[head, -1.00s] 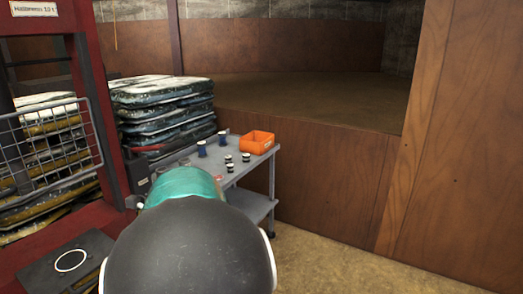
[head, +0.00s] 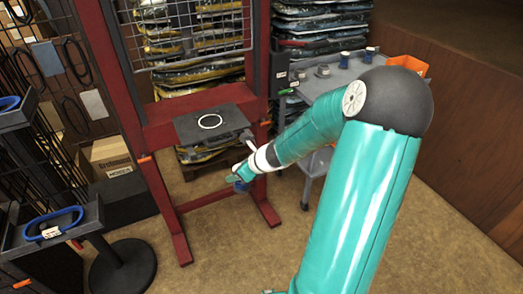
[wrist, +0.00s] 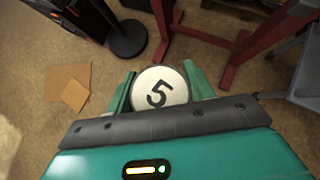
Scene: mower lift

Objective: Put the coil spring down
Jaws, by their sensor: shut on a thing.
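My gripper (wrist: 160,92) is shut on a round thing with a white top marked 5 (wrist: 158,88), seen end-on in the wrist view. It is probably the coil spring; its sides are mostly hidden, so no coils show. In the head view my gripper (head: 241,181) hangs low in front of the red frame, with a little blue showing at it. It is in the air, below and right of a dark plate (head: 188,129) with a white ring (head: 210,121).
A red lift frame (head: 165,205) stands ahead. A grey trolley (head: 330,88) with small cylinders (head: 344,60) and an orange bin (head: 408,65) is behind my arm. A dark stand with a tray (head: 50,228) is at left. Two brown flat pieces (wrist: 68,84) lie on the floor.

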